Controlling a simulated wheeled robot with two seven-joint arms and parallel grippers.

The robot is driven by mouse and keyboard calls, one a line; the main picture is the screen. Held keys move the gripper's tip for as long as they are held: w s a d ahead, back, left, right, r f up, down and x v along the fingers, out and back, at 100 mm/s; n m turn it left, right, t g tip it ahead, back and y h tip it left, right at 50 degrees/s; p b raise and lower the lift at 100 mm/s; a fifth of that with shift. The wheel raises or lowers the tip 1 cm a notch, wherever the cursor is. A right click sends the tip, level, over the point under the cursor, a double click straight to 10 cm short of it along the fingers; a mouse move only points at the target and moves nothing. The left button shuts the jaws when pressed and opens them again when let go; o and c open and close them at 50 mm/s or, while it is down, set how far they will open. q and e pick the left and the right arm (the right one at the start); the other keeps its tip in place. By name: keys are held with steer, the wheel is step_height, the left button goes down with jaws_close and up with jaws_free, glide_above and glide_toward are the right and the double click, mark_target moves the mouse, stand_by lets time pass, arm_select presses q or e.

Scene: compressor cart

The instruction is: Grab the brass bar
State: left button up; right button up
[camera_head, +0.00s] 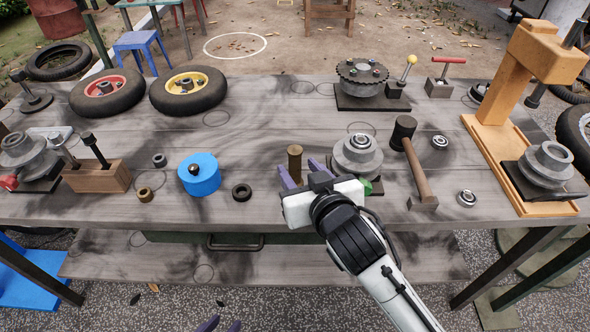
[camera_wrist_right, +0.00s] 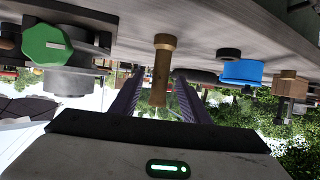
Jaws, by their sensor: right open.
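The brass bar (camera_head: 295,160) stands upright on the workbench, just beyond the fingers of my right gripper (camera_head: 302,174) in the head view. In the right wrist view, which is upside down, the bar (camera_wrist_right: 161,68) appears between the two purple fingers of that gripper (camera_wrist_right: 156,92), with a gap on each side. The right gripper is open and holds nothing. Only the purple fingertips of my left gripper (camera_head: 221,325) show at the bottom edge of the head view; they are apart and empty.
A grey flanged part (camera_head: 357,156) with a green knob (camera_head: 376,187) sits close right of the right gripper. A hammer (camera_head: 413,165) lies beyond it. A black ring (camera_head: 242,192) and blue cylinder (camera_head: 200,175) are to the left. The bench's middle behind the bar is clear.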

mark_target(297, 168)
steer(key=x, duration=0.3)
steer(key=shift+a+f, duration=0.1)
steer(key=shift+f, duration=0.1)
steer(key=shift+c, duration=0.3)
jaws_close()
steer(key=shift+r, duration=0.2)
